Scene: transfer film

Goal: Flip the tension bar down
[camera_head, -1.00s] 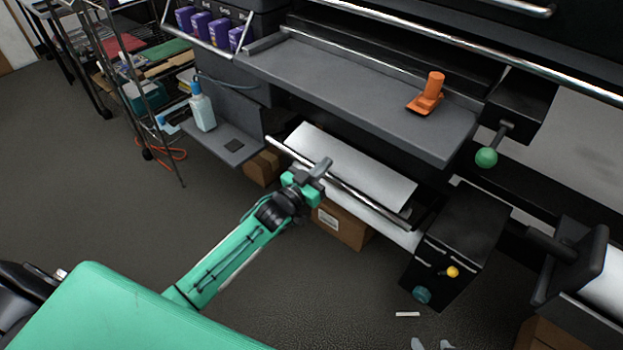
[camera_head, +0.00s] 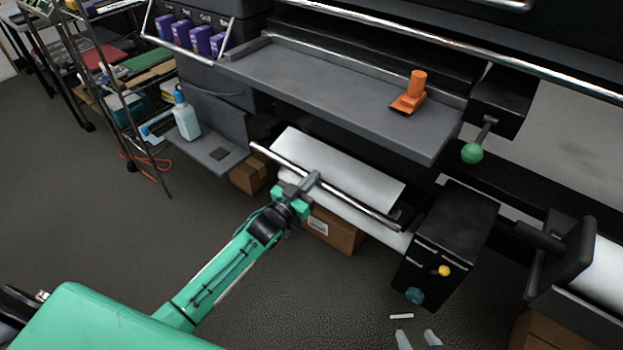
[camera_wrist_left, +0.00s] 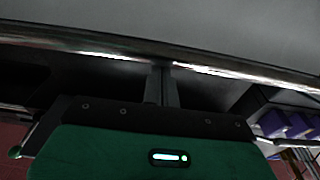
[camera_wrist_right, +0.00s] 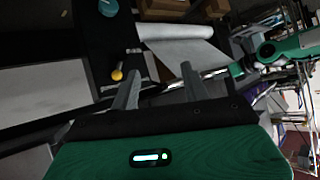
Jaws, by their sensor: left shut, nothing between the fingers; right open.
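The tension bar (camera_head: 355,202) is a long shiny metal rod that runs slantwise in front of the white film (camera_head: 345,170) low on the machine. My left gripper (camera_head: 312,181) is shut and empty, with its fingertips overlapping the bar left of its middle. In the left wrist view the shut fingers (camera_wrist_left: 163,72) reach up to the bar (camera_wrist_left: 225,72), which crosses in front of them; I cannot tell if they press on it. My right gripper (camera_wrist_right: 160,75) is open and empty. Only its pale fingertips (camera_head: 418,339) show at the bottom of the head view.
A black box with a yellow knob (camera_head: 444,270) stands at the bar's right end. A grey shelf (camera_head: 340,85) carrying an orange tool (camera_head: 414,92) juts out above the film. Cardboard boxes (camera_head: 330,233) lie below.

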